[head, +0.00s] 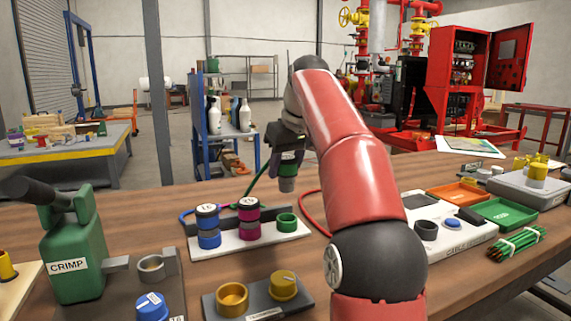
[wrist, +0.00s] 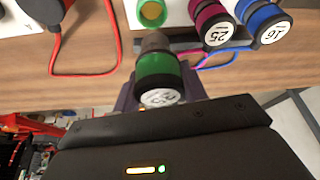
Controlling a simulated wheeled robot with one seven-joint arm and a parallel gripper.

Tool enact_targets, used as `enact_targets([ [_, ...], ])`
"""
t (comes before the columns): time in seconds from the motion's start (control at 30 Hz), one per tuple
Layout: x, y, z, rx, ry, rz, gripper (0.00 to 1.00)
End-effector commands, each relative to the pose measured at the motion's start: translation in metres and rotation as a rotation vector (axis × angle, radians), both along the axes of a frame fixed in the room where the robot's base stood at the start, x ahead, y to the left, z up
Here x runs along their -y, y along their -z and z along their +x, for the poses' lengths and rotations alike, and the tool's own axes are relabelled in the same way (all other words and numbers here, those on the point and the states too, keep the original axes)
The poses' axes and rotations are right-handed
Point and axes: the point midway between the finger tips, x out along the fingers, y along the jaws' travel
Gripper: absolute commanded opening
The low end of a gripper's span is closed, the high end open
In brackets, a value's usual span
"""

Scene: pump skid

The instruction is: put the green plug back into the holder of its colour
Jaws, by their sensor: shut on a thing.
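My gripper (head: 287,160) is shut on the green plug (head: 288,170), which hangs grey end down above the white holder board (head: 262,243). In the wrist view the green plug (wrist: 158,70) sits between the fingers of my gripper (wrist: 160,92), its white numbered cap towards the camera. The empty green holder (head: 287,222) is a ring at the board's right end, below the plug and apart from it. It also shows in the wrist view (wrist: 152,13), just beyond the plug's grey end.
A blue plug (head: 208,228) and a magenta plug (head: 248,220) stand in the board left of the green holder. A dark tray with yellow parts (head: 260,301) lies in front. A green crimp tool (head: 75,250) stands left. A grey-white device (head: 440,228) is at right.

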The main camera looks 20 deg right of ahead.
Motion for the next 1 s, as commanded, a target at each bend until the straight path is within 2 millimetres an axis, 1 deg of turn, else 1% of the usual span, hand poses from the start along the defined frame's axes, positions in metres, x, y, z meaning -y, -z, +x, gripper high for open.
enact_targets([
  [0.13,0.001,0.007,0.0,0.0,0.004,0.001,0.11],
  [0.27,0.001,0.019,-0.001,0.0,0.005,0.001,0.11],
  [0.33,0.001,0.027,-0.001,-0.001,0.005,0.001,0.11],
  [0.4,0.001,0.039,0.0,0.0,0.004,0.001,0.11],
  [0.6,0.001,0.059,0.0,0.0,0.004,0.001,0.11],
  [0.63,0.001,0.053,0.0,0.001,0.003,0.0,0.11],
  [0.67,0.001,0.052,0.0,0.001,0.003,0.0,0.11],
  [1.0,0.001,0.051,0.0,0.001,0.003,0.0,0.11],
])
